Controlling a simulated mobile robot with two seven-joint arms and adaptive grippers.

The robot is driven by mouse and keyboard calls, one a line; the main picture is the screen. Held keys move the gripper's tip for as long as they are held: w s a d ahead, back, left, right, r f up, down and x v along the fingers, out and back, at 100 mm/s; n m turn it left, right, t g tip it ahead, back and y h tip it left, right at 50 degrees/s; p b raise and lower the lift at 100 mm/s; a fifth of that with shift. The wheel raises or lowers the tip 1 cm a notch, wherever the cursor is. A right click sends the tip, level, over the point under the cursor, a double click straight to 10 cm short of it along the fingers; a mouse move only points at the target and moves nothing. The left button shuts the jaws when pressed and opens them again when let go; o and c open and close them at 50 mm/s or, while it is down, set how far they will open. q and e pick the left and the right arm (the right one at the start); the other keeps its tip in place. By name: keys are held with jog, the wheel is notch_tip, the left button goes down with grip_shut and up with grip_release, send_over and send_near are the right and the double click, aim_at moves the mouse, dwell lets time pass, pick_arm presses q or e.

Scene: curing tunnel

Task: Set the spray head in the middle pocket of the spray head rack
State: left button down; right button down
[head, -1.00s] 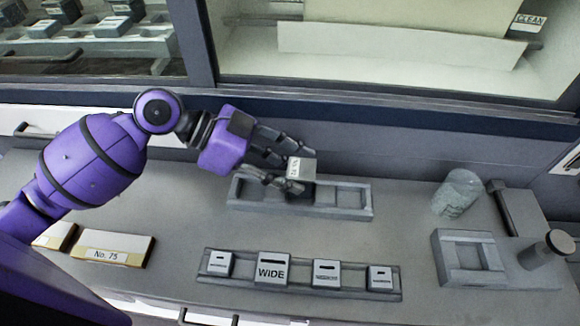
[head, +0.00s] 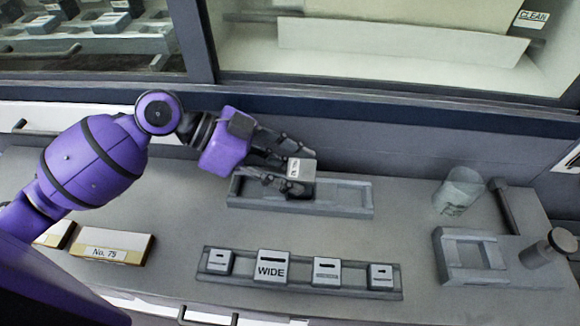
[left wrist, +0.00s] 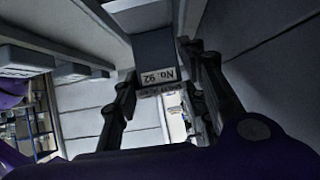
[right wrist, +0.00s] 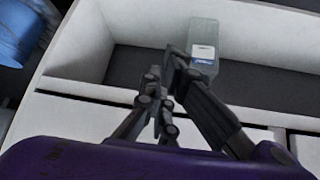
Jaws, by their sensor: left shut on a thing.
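The spray head (head: 304,169) is a small grey block with a white label. My left gripper (head: 290,168) is shut on it, one finger behind and one in front. The spray head rack (head: 345,208) is the long grey tray at the back of the bench. The block is at its middle pocket; the front finger hides whether its base touches the floor. The right pocket is empty. In the left wrist view the block (left wrist: 155,50) sits between the fingers, its label reading "No. 92". My right gripper (right wrist: 162,78) shows only in the right wrist view, shut and seemingly empty.
A front rack (head: 343,289) holds several labelled blocks, one marked WIDE. A clear cup (head: 459,190) and a grey fixture (head: 446,265) stand at right. A box marked "No. 75" (head: 112,246) lies at left. A clear bottle (right wrist: 204,50) stands beyond my right gripper.

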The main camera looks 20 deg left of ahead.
pick_arm(q)
jog(key=shift+f, duration=0.55)
jog(key=c, duration=1)
grip_release()
jog(key=shift+f, duration=0.1)
jog(key=shift+a, duration=0.1)
jog(key=v, duration=1.2)
